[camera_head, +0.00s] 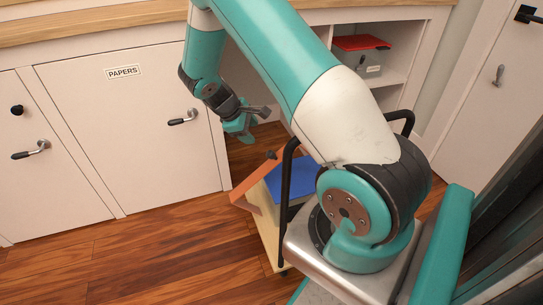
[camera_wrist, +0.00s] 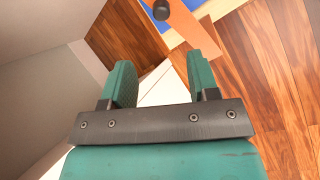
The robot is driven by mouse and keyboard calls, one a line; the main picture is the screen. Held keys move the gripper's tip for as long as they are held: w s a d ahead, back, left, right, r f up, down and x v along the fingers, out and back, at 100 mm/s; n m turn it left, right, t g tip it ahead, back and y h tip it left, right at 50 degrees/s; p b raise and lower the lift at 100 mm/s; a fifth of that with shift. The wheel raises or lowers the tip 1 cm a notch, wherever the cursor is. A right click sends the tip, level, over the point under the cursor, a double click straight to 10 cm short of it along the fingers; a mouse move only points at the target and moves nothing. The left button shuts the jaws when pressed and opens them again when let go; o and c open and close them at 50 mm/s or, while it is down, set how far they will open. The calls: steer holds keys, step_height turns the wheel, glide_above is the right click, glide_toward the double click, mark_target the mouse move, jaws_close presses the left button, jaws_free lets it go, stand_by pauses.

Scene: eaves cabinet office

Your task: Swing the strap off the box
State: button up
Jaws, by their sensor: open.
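The strap (camera_head: 256,178) is a flat orange bar with a dark round knob.
A cabinet door marked PAPERS (camera_head: 135,110) with a lever handle (camera_head: 184,117) stands shut at left. An open shelf holds a grey box with a red lid (camera_head: 360,43). A black rail (camera_head: 286,200) stands near my arm. The wooden floor (camera_head: 150,250) at left is clear.

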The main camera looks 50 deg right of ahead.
mark_target(269, 153)
steer(key=b+x, duration=0.4)
steer(key=x, duration=1.2)
steer(key=shift+a, duration=0.1)
jaws_close()
